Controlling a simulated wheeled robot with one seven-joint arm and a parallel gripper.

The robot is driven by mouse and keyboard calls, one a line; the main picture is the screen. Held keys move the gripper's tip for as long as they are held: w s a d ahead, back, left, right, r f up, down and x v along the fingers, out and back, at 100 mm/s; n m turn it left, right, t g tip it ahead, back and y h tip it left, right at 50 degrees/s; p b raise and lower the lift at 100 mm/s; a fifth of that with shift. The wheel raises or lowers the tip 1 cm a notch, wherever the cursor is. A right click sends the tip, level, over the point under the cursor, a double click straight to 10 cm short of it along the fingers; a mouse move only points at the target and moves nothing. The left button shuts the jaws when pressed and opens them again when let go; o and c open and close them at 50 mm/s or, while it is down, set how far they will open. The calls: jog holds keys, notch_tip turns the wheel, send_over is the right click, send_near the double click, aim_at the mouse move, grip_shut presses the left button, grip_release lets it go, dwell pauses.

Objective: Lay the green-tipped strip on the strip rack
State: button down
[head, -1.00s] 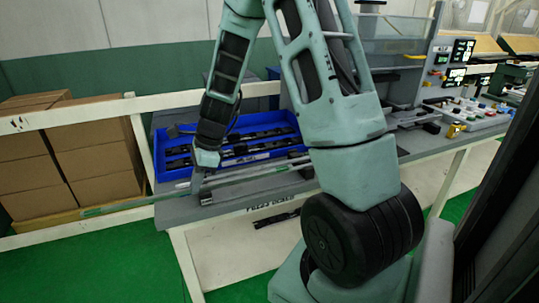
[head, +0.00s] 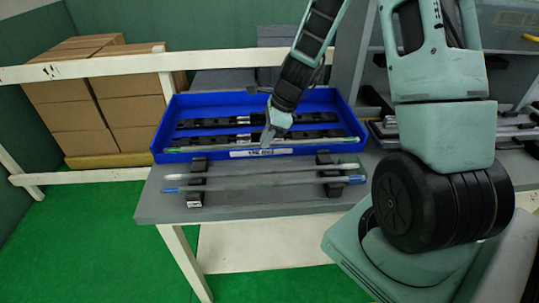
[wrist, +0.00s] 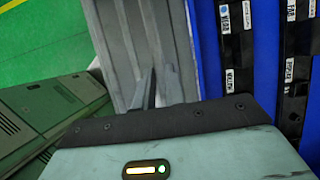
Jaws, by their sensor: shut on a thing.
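My gripper (head: 267,142) is shut on a long thin strip (head: 310,142) with a green end at the right. In the head view the strip lies across the front wall of the blue bin, roughly level. The strip rack, two dark notched stands (head: 197,168) and (head: 324,159), is on the grey table in front of the bin. Two other strips lie across the stands: a pale one (head: 255,174) and a blue-tipped one (head: 255,186). The held strip appears behind them, apart from both. The wrist view shows my fingers (wrist: 154,88) close together; the strip is not clear there.
The blue bin (head: 345,118) holds several dark labelled bars (head: 205,140) and stands behind the rack. A white rail (head: 230,60) runs behind. Cardboard boxes (head: 105,95) are stacked at the left. The grey table's (head: 260,208) front edge is clear.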

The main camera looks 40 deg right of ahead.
aim_at(270, 146)
jog(key=shift+f, duration=2.85)
jog(key=shift+f, duration=0.1)
jog(key=c, duration=1.5)
grip_release()
jog(key=shift+o, duration=0.2)
